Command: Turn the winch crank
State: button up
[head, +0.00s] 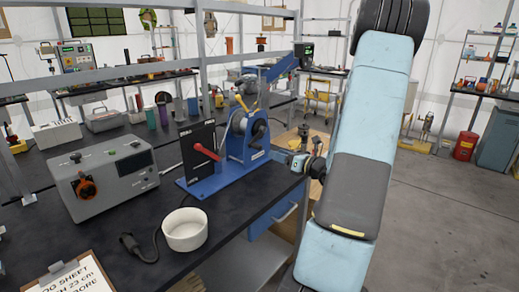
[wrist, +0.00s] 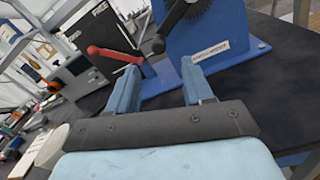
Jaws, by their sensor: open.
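The winch (head: 245,135) is a blue frame with a drum on a blue base plate, standing on the dark bench.
A grey control box (head: 112,175) with an orange knob stands left of the winch. A white bowl (head: 185,229) and a clipboard (head: 70,280) are nearer on the bench. A shelf post (head: 200,75) rises behind the winch. The floor (head: 440,220) at right is clear.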

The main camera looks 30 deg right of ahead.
aim_at(261, 148)
jog(key=x, duration=0.9)
jog(key=shift+w+a, duration=0.15)
jog(key=shift+w, duration=0.15)
grip_shut()
dwell(0.3)
